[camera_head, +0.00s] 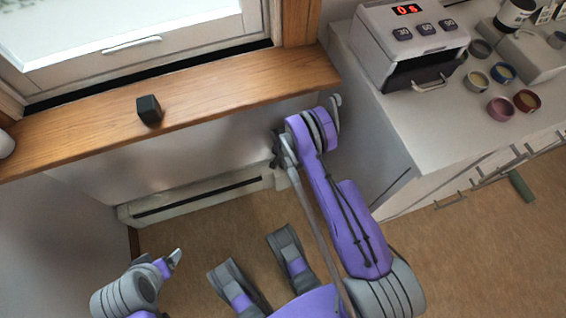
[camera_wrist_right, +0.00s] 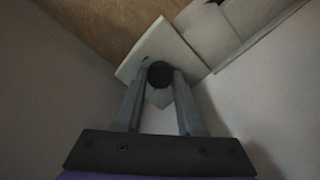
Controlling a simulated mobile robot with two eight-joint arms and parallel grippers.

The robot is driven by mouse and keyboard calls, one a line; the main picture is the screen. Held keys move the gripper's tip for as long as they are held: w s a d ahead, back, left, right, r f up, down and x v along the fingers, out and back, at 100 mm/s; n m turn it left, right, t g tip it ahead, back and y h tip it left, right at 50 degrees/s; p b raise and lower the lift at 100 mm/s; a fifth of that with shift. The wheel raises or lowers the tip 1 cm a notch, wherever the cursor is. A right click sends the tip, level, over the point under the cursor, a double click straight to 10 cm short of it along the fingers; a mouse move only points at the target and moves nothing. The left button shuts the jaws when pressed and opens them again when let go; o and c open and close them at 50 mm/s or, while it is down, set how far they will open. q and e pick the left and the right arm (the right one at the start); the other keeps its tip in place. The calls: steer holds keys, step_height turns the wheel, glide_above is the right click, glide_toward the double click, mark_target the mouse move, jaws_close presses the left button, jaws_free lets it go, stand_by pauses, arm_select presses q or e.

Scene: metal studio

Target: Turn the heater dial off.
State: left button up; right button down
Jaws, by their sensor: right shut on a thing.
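The heater (camera_head: 200,195) is a long, low white unit with a dark slot, along the foot of the wall under the window in the head view. In the right wrist view its end part (camera_wrist_right: 146,50) carries a round black dial (camera_wrist_right: 160,74). My right gripper (camera_wrist_right: 162,82) is shut on the dial, with one finger on each side of it. In the head view my right gripper (camera_head: 281,160) is at the heater's right end and the dial is hidden. My left gripper (camera_head: 174,259) is low on the left, away from the heater; its finger opening is unclear.
A wooden sill (camera_head: 215,92) with a small black block (camera_head: 149,110) runs above the heater. A white counter (camera_head: 425,125) with a toaster-like appliance (camera_head: 405,45) and several small bowls stands close on the right. The brown floor (camera_head: 200,240) before the heater is clear.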

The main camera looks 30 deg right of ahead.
steer(key=shift+n, duration=0.5)
steer(key=c, duration=0.5)
jaws_free()
step_height(320, 180, up, 11)
steer(key=p, duration=0.2)
steer(key=shift+f+p, duration=0.1)
steer(key=shift+p, duration=0.3)
